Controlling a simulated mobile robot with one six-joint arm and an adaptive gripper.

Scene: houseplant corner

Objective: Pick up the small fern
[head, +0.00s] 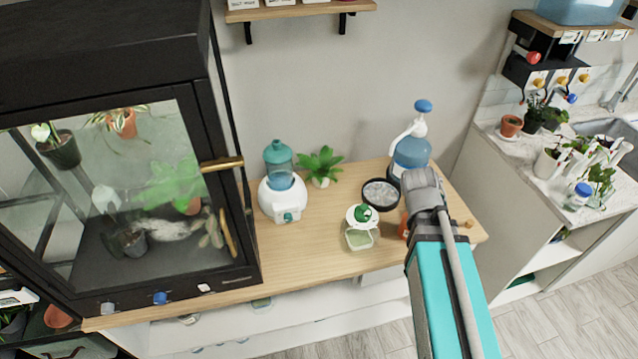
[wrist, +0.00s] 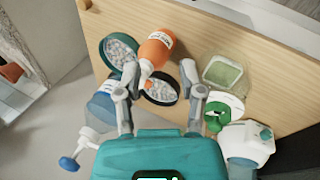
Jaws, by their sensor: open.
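The small fern (head: 320,164) stands upright in a small white pot on the wooden table in the head view, between the white humidifier and the blue spray bottle. I cannot make it out in the wrist view. My gripper (wrist: 160,70) is open, with its two fingers spread apart over the table. It is to the right of the fern and nearer the camera, apart from it. In the head view my arm hides the fingertips. Nothing is held; an orange bottle (wrist: 157,48) shows between and beyond the fingers.
On the table are a humidifier (head: 284,198), a blue spray bottle (head: 411,152), a pebble dish (head: 381,194), a green-topped white item (head: 361,214) and a clear tub (head: 358,240). A dark glass cabinet (head: 115,190) stands at left. Bare wood lies in front of the fern.

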